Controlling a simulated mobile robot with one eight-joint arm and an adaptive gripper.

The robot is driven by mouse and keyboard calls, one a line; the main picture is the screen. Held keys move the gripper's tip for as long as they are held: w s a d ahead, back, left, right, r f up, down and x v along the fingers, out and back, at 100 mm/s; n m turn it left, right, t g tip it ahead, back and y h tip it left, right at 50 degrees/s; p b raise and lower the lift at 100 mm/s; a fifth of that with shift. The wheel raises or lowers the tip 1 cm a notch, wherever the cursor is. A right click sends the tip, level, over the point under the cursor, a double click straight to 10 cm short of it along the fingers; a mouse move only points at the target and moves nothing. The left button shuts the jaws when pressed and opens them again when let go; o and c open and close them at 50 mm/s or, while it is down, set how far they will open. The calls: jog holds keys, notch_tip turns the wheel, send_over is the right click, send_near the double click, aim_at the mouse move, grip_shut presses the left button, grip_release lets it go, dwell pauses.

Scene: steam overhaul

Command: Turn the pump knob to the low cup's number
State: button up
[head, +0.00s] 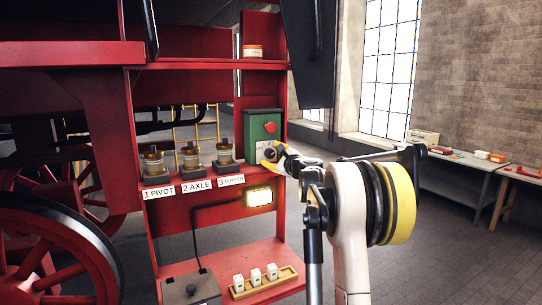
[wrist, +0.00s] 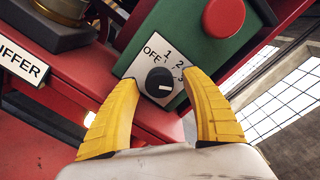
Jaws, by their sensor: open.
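The black pump knob (wrist: 160,83) sits on a white dial plate marked OFF, 1, 2, 3, on the green pump box (head: 263,126). Its white mark points right, nearest the 3. My gripper (wrist: 160,79) is open, a yellow finger on each side of the knob; I cannot tell whether they touch it. In the head view my gripper (head: 272,153) is at the box's lower front. Three brass-and-glass cups stand on the red shelf: pivot cup (head: 154,164), axle cup (head: 191,157), buffer cup (head: 224,155). I cannot make out their levels.
A red button (head: 269,127) is above the dial. Labels read 1 PIVOT (head: 159,192), 2 AXLE (head: 197,185) and 3 BUFFER (head: 231,180). A lit lamp (head: 258,197) hangs below. A wooden tray (head: 264,285) with three small white containers is on the lower shelf.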

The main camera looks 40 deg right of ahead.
jog(key=v, duration=1.2)
